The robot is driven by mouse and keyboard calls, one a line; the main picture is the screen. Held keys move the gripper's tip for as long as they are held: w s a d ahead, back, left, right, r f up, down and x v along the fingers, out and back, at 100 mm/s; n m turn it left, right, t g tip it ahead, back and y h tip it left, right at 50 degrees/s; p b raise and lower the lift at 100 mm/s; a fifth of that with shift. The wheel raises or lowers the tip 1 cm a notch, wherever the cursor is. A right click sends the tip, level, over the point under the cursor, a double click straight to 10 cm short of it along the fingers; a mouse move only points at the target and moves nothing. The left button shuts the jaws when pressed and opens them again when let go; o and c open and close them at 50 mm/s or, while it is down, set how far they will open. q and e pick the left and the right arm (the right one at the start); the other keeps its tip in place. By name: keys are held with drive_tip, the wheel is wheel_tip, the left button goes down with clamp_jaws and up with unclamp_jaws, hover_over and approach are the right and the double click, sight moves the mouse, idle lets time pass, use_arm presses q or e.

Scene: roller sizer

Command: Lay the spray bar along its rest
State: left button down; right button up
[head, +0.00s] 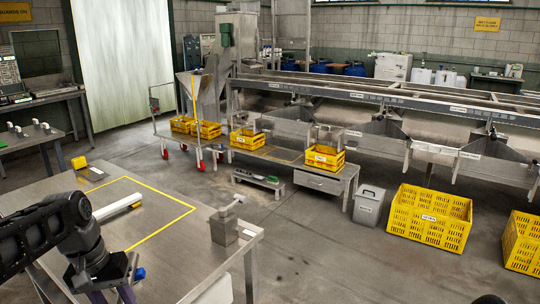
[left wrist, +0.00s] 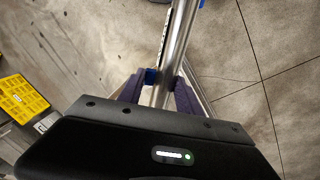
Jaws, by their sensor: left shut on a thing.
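The spray bar (left wrist: 180,38) is a shiny steel tube with a row of small dark holes, seen in the left wrist view. My left gripper (left wrist: 160,92) has its purple fingers shut around it, with blue at the grip. The tube runs up out of the top of that view, with concrete floor behind it. In the head view my left gripper (head: 113,294) is at the bottom left, by the near part of the steel table, partly cut off by the frame edge. The bar is hardly visible there. I cannot identify its rest for certain. My right gripper is not in view.
Yellow crates (head: 428,217) stand on the floor. The long sizer (head: 400,98) stands beyond open floor.

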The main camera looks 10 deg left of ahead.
use_arm(q)
drive_tip(key=w, duration=0.2)
drive_tip(key=w+f, duration=0.1)
drive_tip(key=shift+a+f, duration=0.1)
drive_tip(key=shift+a, duration=0.15)
drive_tip(key=w+d+f+m, duration=0.1)
drive_tip(key=w+d+f, duration=0.2)
drive_tip(key=d+f, duration=0.2)
drive_tip(key=w+d+f+m, duration=0.2)
drive_tip(key=w+d+f, duration=0.2)
drive_tip(key=d, duration=0.7)
drive_tip(key=shift+w+d+f+g, duration=0.25)
drive_tip(key=shift+f+g, duration=0.05)
drive_tip(key=shift+f, duration=0.15)
drive_tip(key=shift+f, duration=0.1)
drive_tip(key=s+f, duration=0.4)
drive_tip(key=f, duration=1)
drive_tip(key=shift+f, duration=0.35)
